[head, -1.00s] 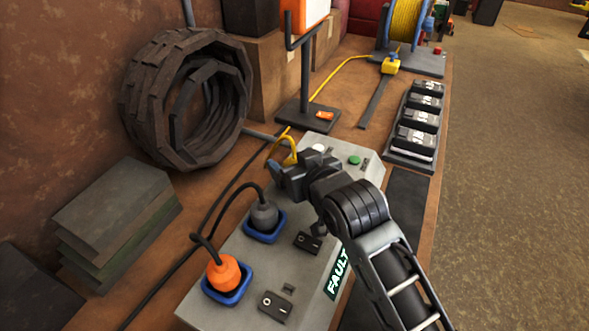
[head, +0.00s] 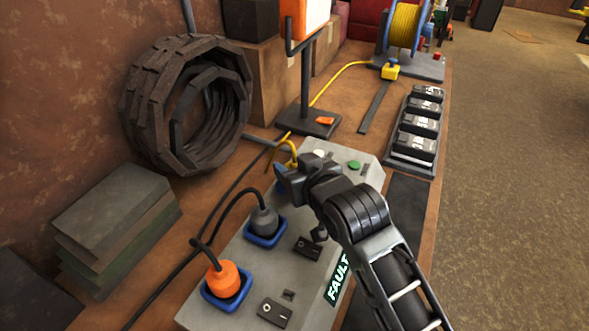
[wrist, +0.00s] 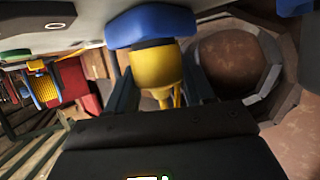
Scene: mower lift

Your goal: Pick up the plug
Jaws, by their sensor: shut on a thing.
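The yellow plug (wrist: 156,72) is between the two fingers of my gripper (wrist: 158,78) in the wrist view. A dark band at its end meets the blue socket frame (wrist: 152,25); I cannot tell whether its pins are inside. In the head view my gripper (head: 284,178) is over the far part of the grey socket box (head: 225,260) and hides most of the plug. The plug's yellow cord (head: 291,152) loops up behind it. A grey plug (head: 264,221) and an orange plug (head: 223,277) sit in blue sockets nearer on the box.
Black switches (head: 307,246) and a green button (head: 354,165) are on the box. Cables run along the left. A coiled track (head: 150,105), stacked plates (head: 115,210) and an upright stand (head: 305,90) flank it. A tray of black packs (head: 392,160) lies at right.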

